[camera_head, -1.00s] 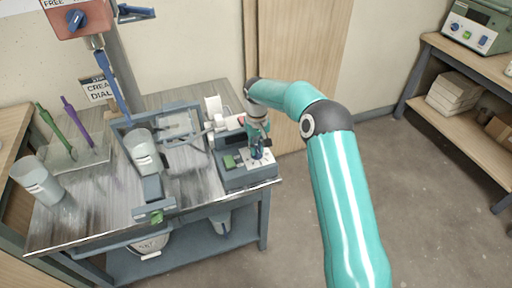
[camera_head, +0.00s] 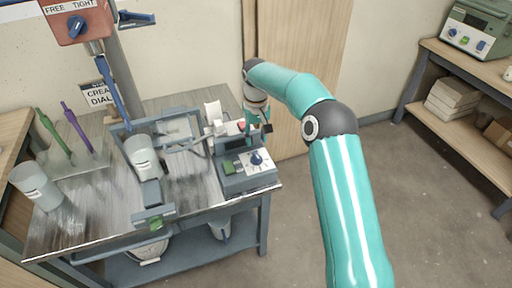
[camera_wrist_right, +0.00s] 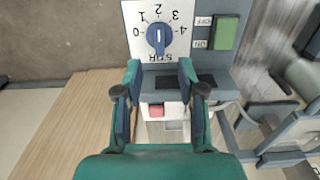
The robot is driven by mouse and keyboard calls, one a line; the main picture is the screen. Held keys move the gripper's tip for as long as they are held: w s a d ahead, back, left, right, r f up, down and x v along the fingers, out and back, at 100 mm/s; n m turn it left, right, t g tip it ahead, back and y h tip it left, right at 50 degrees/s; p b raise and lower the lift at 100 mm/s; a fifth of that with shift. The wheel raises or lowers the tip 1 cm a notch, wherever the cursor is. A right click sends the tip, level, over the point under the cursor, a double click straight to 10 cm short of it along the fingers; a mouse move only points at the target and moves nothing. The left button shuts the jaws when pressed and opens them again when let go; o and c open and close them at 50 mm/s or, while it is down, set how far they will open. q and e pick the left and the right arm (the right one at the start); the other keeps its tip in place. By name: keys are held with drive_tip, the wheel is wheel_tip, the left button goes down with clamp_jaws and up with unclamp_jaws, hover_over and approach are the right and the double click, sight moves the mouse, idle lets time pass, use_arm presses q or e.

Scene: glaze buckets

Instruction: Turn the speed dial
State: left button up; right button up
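The speed dial is a blue knob (camera_head: 256,158) on a white scale plate, on the grey control box (camera_head: 236,184) at the table's right front corner. In the right wrist view the knob (camera_wrist_right: 158,38) stands upright on its scale of 0 to 4. Its white mark points toward the 2. My right gripper (camera_head: 257,122) is above and behind the dial, clear of it. In the wrist view its two fingers (camera_wrist_right: 160,74) are apart with nothing between them, short of the dial. My left gripper is not in view.
A green switch (camera_wrist_right: 226,33) marked ON and OFF sits beside the dial. A grey-white bucket (camera_head: 143,157) stands in the frame left of the box. Another bucket (camera_head: 36,184) and a rack with green and purple tools (camera_head: 84,172) are farther left. Floor to the right is open.

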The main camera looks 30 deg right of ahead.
wheel_tip(320, 180, up, 5)
drive_tip(key=shift+f, duration=0.1)
idle(0.6)
drive_tip(key=s+a+f+g, duration=0.1)
drive_tip(key=s+a+f, duration=0.1)
drive_tip(key=f, duration=0.2)
drive_tip(key=s+a+f+n+g+y+p, duration=0.1)
drive_tip(key=s+a+f, duration=0.2)
drive_tip(key=f, duration=0.2)
drive_tip(key=s+a+f+g, duration=0.1)
drive_tip(key=s+a+f, duration=0.2)
drive_tip(key=f, duration=0.1)
drive_tip(key=shift+a+f+n+g, duration=0.25)
drive_tip(key=shift+f+n+g, duration=0.05)
drive_tip(key=shift+f, duration=0.1)
drive_tip(key=s+a+f+t+y, duration=0.1)
drive_tip(key=s+a+f+t, duration=0.1)
drive_tip(key=s+a+f, duration=0.5)
drive_tip(key=s+a+f+m+t+y+p, duration=0.1)
drive_tip(key=s+a+f+t+y, duration=0.1)
drive_tip(key=s+a+f, duration=0.5)
drive_tip(key=shift+s+a, duration=0.85)
drive_tip(key=shift+s, duration=2.45)
